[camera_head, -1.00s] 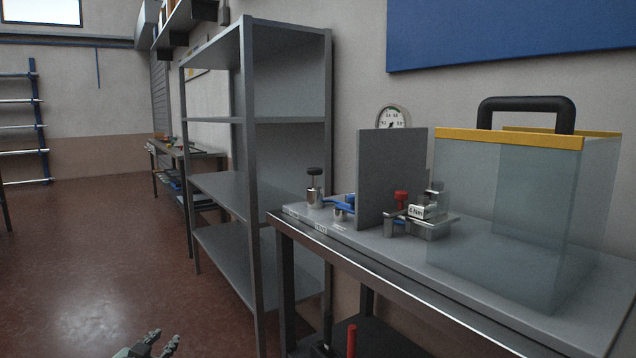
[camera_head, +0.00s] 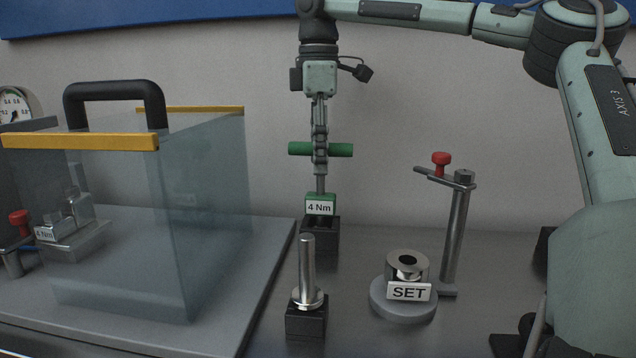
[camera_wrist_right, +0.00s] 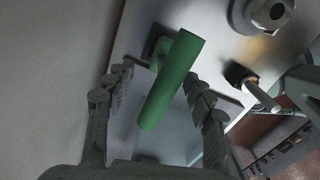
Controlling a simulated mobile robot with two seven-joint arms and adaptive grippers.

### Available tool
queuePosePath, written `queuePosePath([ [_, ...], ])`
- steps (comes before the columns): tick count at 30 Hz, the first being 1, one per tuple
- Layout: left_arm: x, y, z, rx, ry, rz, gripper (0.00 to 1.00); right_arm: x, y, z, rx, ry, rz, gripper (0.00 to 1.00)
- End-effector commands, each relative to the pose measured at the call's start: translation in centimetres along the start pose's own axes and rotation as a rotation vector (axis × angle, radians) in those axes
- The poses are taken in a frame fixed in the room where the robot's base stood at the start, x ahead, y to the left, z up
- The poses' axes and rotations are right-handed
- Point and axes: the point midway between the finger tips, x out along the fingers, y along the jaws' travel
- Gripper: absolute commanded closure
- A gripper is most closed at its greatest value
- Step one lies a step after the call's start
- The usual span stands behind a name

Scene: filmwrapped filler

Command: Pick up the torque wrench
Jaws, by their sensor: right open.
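The torque wrench is a T-shaped tool with a green crossbar handle (camera_head: 340,150), a thin metal shaft and a green "4 Nm" block (camera_head: 320,205). It stands upright in a black holder (camera_head: 320,236) at the back of the bench. My right gripper (camera_head: 320,150) points down over the handle. In the right wrist view the green handle (camera_wrist_right: 172,80) lies between the two spread fingers of the right gripper (camera_wrist_right: 157,78). The fingers show open; whether either touches the handle I cannot tell. My left gripper is out of view.
A clear box with yellow trim (camera_head: 80,142) and black handle stands on the left. In front are a metal rod (camera_head: 307,262) on a black block, a round "SET" fixture (camera_head: 403,302) and a post with a red knob (camera_head: 458,235). The wall is close behind.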

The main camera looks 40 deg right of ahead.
Motion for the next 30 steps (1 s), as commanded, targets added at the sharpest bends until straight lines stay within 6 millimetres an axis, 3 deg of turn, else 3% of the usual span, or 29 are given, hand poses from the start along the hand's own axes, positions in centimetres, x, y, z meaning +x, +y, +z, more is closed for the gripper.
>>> queuePosePath([
  [12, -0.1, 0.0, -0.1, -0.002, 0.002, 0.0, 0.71, 5.6, -0.5, 0.3, 0.001, 0.002, 0.0, 0.46],
  [22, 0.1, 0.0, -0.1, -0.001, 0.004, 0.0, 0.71, 6.3, -0.5, 0.3, 0.002, 0.004, 0.002, 0.46],
  [30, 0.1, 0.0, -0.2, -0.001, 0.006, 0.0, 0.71, 6.3, -0.4, 0.3, 0.002, 0.004, 0.002, 0.8],
])
